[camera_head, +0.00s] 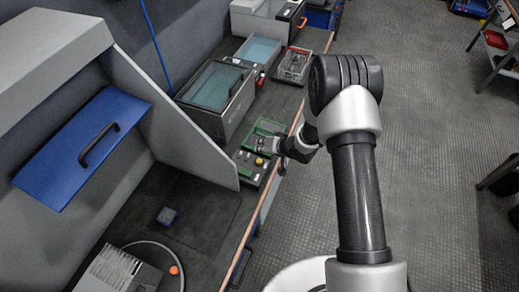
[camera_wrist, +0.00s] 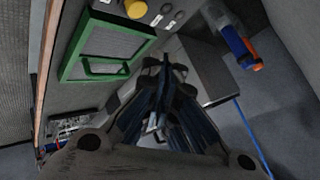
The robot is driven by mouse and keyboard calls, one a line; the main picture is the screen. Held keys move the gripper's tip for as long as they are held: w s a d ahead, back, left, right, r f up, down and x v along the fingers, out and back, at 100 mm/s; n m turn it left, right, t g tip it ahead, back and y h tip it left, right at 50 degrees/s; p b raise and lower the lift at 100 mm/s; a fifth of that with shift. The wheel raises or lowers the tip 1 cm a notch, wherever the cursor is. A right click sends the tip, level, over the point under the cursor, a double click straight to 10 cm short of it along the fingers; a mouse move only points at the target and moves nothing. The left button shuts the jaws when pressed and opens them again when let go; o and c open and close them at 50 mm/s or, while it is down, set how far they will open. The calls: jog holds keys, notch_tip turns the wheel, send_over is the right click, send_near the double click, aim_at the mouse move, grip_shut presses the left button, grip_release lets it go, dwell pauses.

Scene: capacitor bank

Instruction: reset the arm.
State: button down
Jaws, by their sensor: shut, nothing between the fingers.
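My arm rises on the right in the head view and bends over toward the bench on the left. My gripper (camera_head: 264,144) is small there, beside a green tray (camera_head: 268,124) and above a control panel at the bench's edge. In the wrist view my gripper (camera_wrist: 165,64) is in the middle. Its dark fingers are together and hold nothing. The green-framed tray (camera_wrist: 148,36) lies to the upper left of the fingers, apart from them. In the head view the fingertips are too small to make out clearly.
A yellow knob (camera_head: 259,161) stands close below my gripper. Two baths with teal contents (camera_head: 213,85) (camera_head: 258,50) and a wire basket (camera_head: 294,66) are farther back. A grey hood with a blue panel (camera_head: 85,150) stands left.

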jog(key=w+d+r+t+h, duration=0.1)
jog(key=d+r+h, duration=0.15)
jog(key=r, duration=0.35)
jog(key=w+d+r+h, duration=0.1)
jog(key=w+d+r, duration=0.1)
jog(key=d+r, duration=0.3)
jog(key=s+d+r+h, duration=0.1)
jog(key=s+d+r, duration=0.1)
jog(key=r, duration=0.3)
jog(key=s+d+r+h+b, duration=0.1)
jog(key=s+d+r, duration=0.2)
jog(key=r, duration=0.2)
jog(key=s+d+r+h, duration=0.1)
jog(key=s+d+r, duration=0.1)
jog(key=r, duration=0.4)
jog(key=s+d+r+m+g+h, duration=0.1)
jog(key=s+d+r, duration=0.1)
jog(key=s+r, duration=0.35)
jog(key=s+d+r+h, duration=0.1)
jog(key=s+d+r, duration=0.1)
jog(key=s, duration=0.7)
jog(key=s+a+g+y+b, duration=0.1)
jog(key=s+a+y, duration=0.1)
jog(key=s, duration=1.4)
jog(key=shift+a+r+n+g, duration=0.15)
jog(key=shift+a+n+g, duration=0.1)
jog(key=shift+n+g, duration=0.15)
